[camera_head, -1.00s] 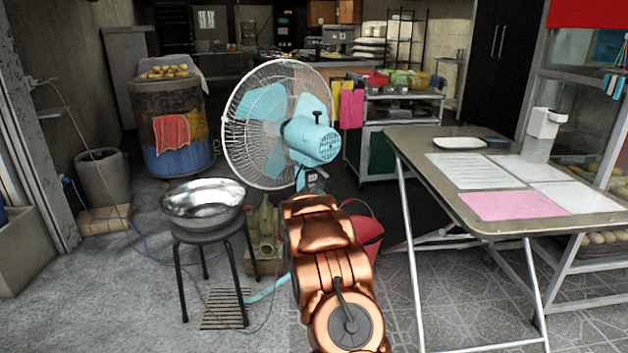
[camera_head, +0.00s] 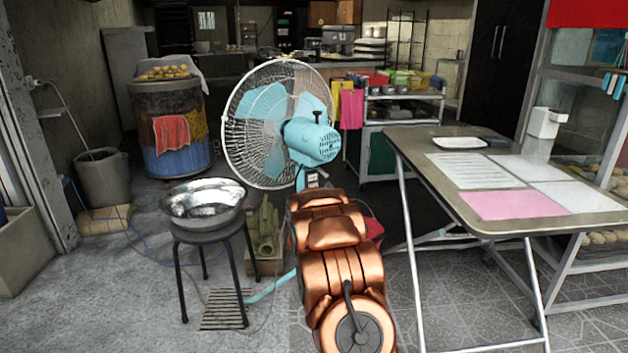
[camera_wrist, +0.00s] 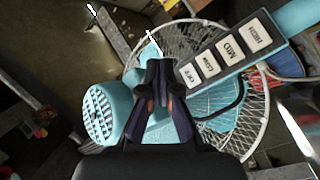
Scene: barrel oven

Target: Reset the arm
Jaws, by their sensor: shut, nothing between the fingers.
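My arm shows in the head view as copper-coloured links rising from the bottom, in front of the fan stand. The gripper itself is hidden there. In the wrist view my gripper (camera_wrist: 160,68) is shut and empty, with its dark fingers together. Behind the fingers is the blue fan (camera_head: 312,140) with its white wire cage, motor housing and control panel (camera_wrist: 228,52) with several white buttons. I cannot tell whether the fingers touch the fan.
A metal bowl (camera_head: 203,204) sits on a black stool (camera_head: 212,238) left of my arm. A folding table (camera_head: 408,150) with papers stands to the right. The barrel oven (camera_head: 172,130) is at the back left. Open floor lies at the front left.

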